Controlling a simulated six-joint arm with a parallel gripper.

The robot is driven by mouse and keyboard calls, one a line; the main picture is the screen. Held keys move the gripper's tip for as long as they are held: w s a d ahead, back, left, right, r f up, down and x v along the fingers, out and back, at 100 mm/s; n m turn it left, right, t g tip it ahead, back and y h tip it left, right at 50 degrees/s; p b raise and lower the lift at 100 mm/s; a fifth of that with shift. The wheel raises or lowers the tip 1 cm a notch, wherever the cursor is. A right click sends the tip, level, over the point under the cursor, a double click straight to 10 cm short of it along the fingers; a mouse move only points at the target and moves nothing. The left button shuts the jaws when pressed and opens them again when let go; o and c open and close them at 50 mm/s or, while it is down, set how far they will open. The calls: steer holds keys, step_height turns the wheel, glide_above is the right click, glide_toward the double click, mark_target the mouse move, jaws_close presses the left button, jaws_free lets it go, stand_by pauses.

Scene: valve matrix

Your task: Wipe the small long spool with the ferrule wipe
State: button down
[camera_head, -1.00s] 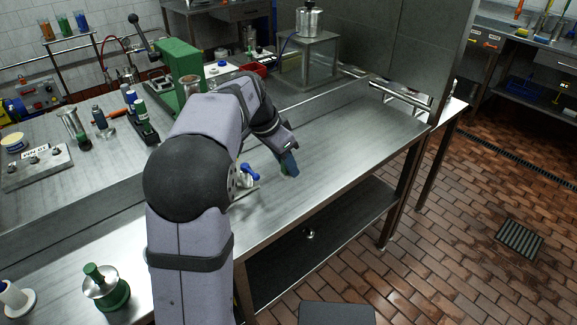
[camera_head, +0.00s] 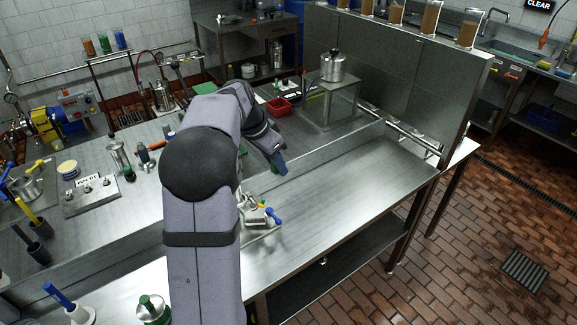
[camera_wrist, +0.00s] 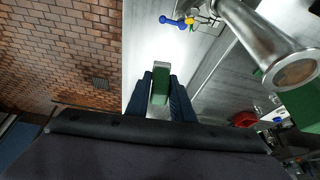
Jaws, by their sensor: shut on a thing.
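My gripper (camera_wrist: 160,100) is shut on a small green block (camera_wrist: 160,88), which I take to be the ferrule wipe. In the head view my gripper (camera_head: 279,164) is raised over the bench and the wipe cannot be made out. A long steel tube with a flared end (camera_wrist: 262,45), which looks like the spool, lies across the upper right of the wrist view. Its round end face looks brownish. The wipe is apart from it in the picture. In the head view my arm hides this tube.
A green block (camera_wrist: 302,106) sits beside the tube's end. A blue-handled valve (camera_head: 271,214) lies on the bench near my arm. A red bin (camera_head: 279,107) and a steel pot (camera_head: 333,66) on a stand are farther back. The bench (camera_head: 350,200) at right is clear.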

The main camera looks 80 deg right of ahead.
steer(key=w+d+r+n+t+p, duration=0.3)
steer(key=w+r+n+t+p, duration=0.2)
steer(key=w+r+n, duration=1)
steer(key=shift+w+r+n+t+p, duration=0.2)
steer(key=shift+w+n+t+p, duration=0.35)
steer(key=shift+p, duration=0.7)
steer(key=shift+s, duration=0.2)
steer(key=shift+f, duration=0.1)
